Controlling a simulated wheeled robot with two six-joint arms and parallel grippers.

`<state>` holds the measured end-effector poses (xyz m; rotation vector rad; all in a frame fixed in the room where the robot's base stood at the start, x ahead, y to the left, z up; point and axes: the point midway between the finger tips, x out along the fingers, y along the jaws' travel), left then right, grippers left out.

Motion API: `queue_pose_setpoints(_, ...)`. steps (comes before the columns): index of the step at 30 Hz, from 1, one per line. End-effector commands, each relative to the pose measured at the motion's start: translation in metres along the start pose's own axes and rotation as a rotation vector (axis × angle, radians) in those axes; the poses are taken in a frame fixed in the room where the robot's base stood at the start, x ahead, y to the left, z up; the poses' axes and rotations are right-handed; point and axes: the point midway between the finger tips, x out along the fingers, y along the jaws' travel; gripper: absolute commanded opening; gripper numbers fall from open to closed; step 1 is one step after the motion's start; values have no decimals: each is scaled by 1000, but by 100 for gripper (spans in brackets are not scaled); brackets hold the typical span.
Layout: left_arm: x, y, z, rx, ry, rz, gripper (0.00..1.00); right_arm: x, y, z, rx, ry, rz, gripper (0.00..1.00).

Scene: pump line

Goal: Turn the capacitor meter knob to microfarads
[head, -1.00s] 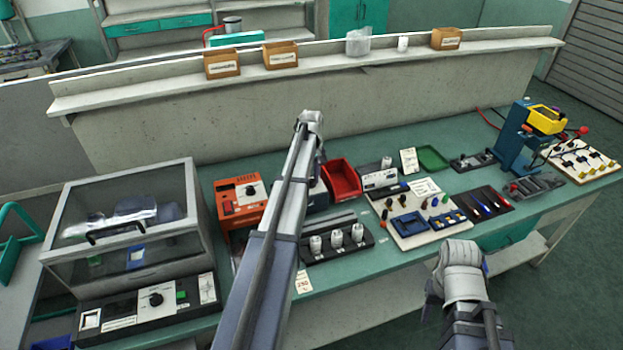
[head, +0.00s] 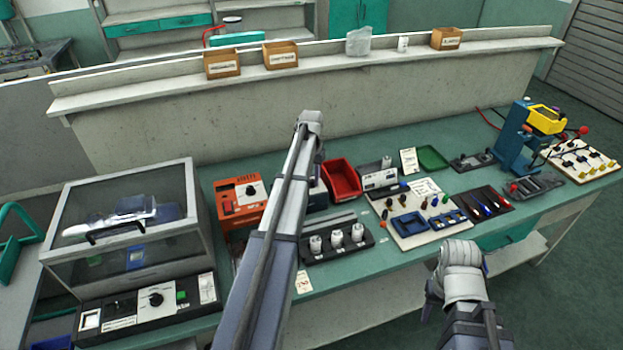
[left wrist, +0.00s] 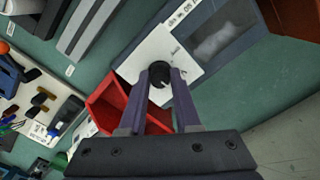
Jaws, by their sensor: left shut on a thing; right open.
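The capacitor meter is a dark grey-blue box (left wrist: 228,32) with a white dial panel (left wrist: 133,62) and a black round knob (left wrist: 160,81). In the left wrist view my left gripper (left wrist: 161,74) has its two fingers on either side of the knob, shut on it. The small panel marks are too blurred to read. In the head view my left arm hides most of the meter; a dark edge (head: 318,197) shows beside the arm. My right gripper (head: 462,262) is near the table's front edge, holding nothing visible; its fingers are mostly hidden.
A red bin (head: 342,181) stands right beside the meter, and an orange device with its own knob (head: 240,203) stands to the left. A black rack with white cylinders (head: 340,252) is in front. A glass-lidded cabinet (head: 128,215) is at the left.

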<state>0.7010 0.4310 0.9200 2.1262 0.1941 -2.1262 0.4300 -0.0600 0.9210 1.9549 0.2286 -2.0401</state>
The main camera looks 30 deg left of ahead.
Motion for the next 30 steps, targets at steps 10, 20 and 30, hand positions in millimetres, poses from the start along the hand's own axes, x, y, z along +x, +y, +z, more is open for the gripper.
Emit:
queue_pose_setpoints(10,0,0,0,105,0,0,0,0,0,0,0,0,0,50)
queue_pose_setpoints(20,0,0,0,120,0,0,0,0,0,0,0,0,0,50)
queue_pose_setpoints(30,0,0,0,119,0,0,49,0,0,0,0,0,0,50)
